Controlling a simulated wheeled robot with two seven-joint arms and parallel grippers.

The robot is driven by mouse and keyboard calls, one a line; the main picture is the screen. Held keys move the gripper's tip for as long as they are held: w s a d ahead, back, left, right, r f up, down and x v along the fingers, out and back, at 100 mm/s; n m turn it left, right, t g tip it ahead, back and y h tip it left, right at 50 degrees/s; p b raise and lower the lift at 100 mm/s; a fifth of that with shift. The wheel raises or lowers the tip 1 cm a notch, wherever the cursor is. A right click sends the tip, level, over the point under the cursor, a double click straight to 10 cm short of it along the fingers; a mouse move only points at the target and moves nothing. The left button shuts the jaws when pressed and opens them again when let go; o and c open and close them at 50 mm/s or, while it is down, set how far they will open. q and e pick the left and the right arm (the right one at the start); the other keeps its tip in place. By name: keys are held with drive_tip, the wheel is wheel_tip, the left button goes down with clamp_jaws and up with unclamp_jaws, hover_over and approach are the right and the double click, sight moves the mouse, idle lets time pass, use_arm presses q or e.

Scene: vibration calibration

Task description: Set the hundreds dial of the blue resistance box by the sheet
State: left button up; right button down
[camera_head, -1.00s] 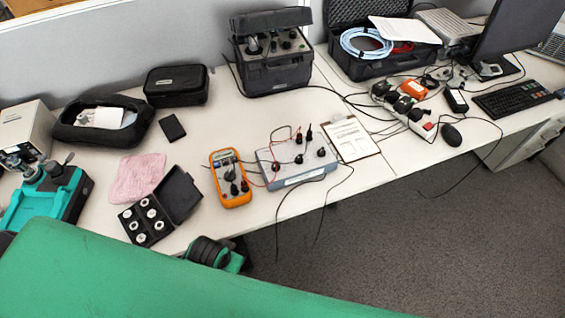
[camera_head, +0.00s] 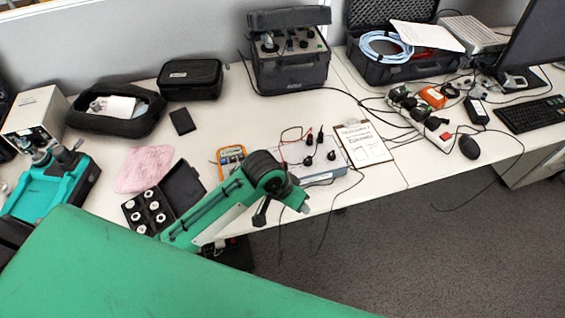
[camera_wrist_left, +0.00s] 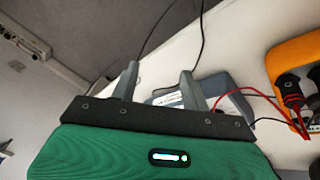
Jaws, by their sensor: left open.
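The blue resistance box (camera_head: 325,175) lies near the front edge of the table, with several black knobs and plugs on top. Its left part is hidden behind my left arm, and I cannot tell which knob is the hundreds dial. The sheet (camera_head: 365,144) lies on a clipboard just right of the box. My left gripper (camera_head: 298,201) is at the box's front side, by the table edge. In the left wrist view its two grey fingers (camera_wrist_left: 158,74) are apart with nothing between them, and part of the box (camera_wrist_left: 228,84) shows behind them. My right gripper is out of view.
An orange multimeter (camera_head: 231,156) stands left of the box, partly hidden by my arm, with leads running to the box. A black case of weights (camera_head: 181,185) and a pink cloth (camera_head: 144,168) lie further left. A power strip (camera_head: 437,134) lies right of the clipboard.

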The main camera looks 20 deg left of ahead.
use_arm(q)
drive_tip(key=w+a+r+n+g+y, duration=0.1)
drive_tip(key=w+a+r+y, duration=0.1)
drive_tip(key=w+a+r, duration=0.3)
drive_tip(key=w+a+r+n+g+y, duration=0.1)
drive_tip(key=w+a+r+g+y, duration=0.1)
drive_tip(key=w+r, duration=0.5)
wheel_tip(320, 180, down, 11)
drive_tip(key=shift+s+a+f, duration=0.15)
drive_tip(key=shift+f, duration=0.8)
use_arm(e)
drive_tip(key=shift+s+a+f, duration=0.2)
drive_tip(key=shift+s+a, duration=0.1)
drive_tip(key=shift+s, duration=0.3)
use_arm(q)
drive_tip(key=shift+c, duration=0.3)
drive_tip(key=c, duration=0.9)
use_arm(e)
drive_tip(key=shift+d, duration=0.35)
